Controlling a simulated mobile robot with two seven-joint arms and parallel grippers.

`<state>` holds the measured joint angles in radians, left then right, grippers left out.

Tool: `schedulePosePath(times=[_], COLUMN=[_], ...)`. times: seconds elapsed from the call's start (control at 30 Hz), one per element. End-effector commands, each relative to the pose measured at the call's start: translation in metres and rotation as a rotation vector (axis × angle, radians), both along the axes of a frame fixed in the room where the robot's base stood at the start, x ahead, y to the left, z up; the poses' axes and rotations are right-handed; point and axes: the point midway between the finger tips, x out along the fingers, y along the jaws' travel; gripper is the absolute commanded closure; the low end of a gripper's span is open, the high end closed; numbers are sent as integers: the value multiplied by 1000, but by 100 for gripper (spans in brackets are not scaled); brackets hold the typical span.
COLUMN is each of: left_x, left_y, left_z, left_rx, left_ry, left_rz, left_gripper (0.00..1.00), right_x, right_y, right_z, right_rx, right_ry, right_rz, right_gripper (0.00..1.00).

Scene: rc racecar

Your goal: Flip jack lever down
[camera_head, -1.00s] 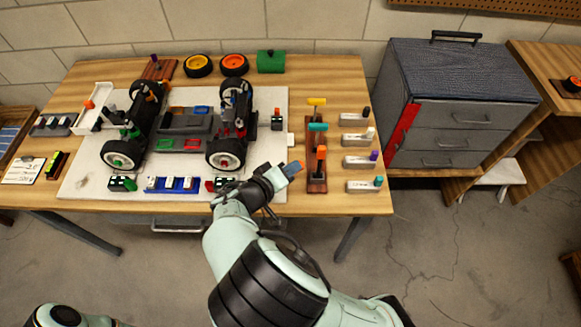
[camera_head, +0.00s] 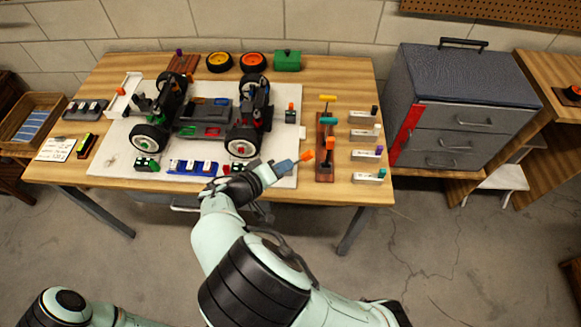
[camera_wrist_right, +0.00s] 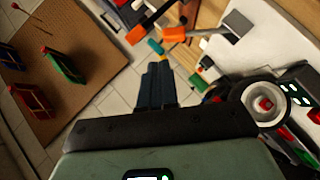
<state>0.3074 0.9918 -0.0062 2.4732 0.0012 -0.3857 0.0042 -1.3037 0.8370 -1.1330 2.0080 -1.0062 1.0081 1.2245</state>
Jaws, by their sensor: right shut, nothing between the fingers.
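My right gripper (camera_head: 298,160) is shut and empty above the front right part of the white mat (camera_head: 288,178). Its dark blue fingers also show in the right wrist view (camera_wrist_right: 158,80). An orange handle, likely the jack lever (camera_head: 306,156), shows just beyond the fingertips. In the wrist view an orange end (camera_wrist_right: 173,33) on a grey bar lies past the fingertips; I cannot tell whether they touch. The gripper hides the lever's base in the head view. The car chassis (camera_head: 205,112) stands on the mat. My left arm is low at the left, its gripper out of view.
A tool rack (camera_head: 324,174) with yellow, teal and orange handles stands right of the gripper. Several pale blocks (camera_head: 366,155) line the table's right side. A black-tyred wheel (camera_head: 241,143) is behind the gripper. Small boxes (camera_head: 193,168) line the mat's front.

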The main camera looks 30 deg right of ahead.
Motion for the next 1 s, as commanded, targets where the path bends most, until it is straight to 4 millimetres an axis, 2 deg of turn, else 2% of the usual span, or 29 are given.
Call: schedulePosePath(times=[0.2, 0.83, 0.93, 1.0], left_x=[2, 2, 3, 3], left_y=[0, 0, 0, 0], left_z=[6, 6, 7, 8], left_rx=[0, 0, 0, 0], left_ry=[-3, -2, -3, -4], left_rz=[0, 0, 0, -1], left_gripper=[47, 47, 47, 47], right_x=[4, 4, 1, -6], right_y=[4, 4, 0, -6], right_z=[6, 5, -11, -38], right_rx=[-1, 1, 24, 66], right_ry=[0, 4, 49, 127], right_rz=[-1, -1, -4, -10], right_gripper=[100, 100, 100, 100])
